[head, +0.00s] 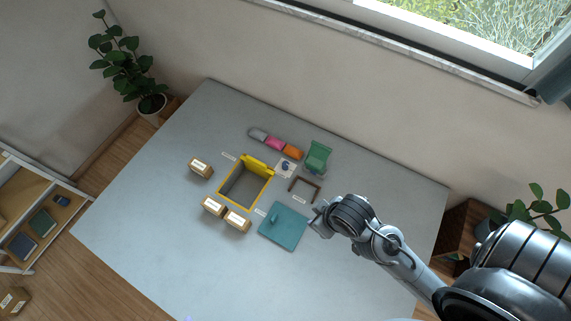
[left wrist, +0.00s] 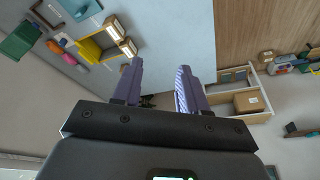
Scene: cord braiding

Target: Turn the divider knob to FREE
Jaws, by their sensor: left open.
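A small dark blue knob (head: 285,166) stands on a white plate on the grey table, between the yellow-rimmed box and the green container. The marking it points to is too small to read. The knob and plate show small in the left wrist view (left wrist: 63,42), at the upper left. My left gripper (left wrist: 160,66) has its two purple fingers apart with nothing between them, well away from the knob.
Around the knob are a yellow-rimmed open box (head: 221,190), a green container (head: 317,157), a brown U-shaped frame (head: 304,187), a teal board (head: 283,232) and grey, pink and orange pieces (head: 275,143). Labelled wooden blocks (head: 200,167) stand left and below. The table's front (head: 180,260) is clear.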

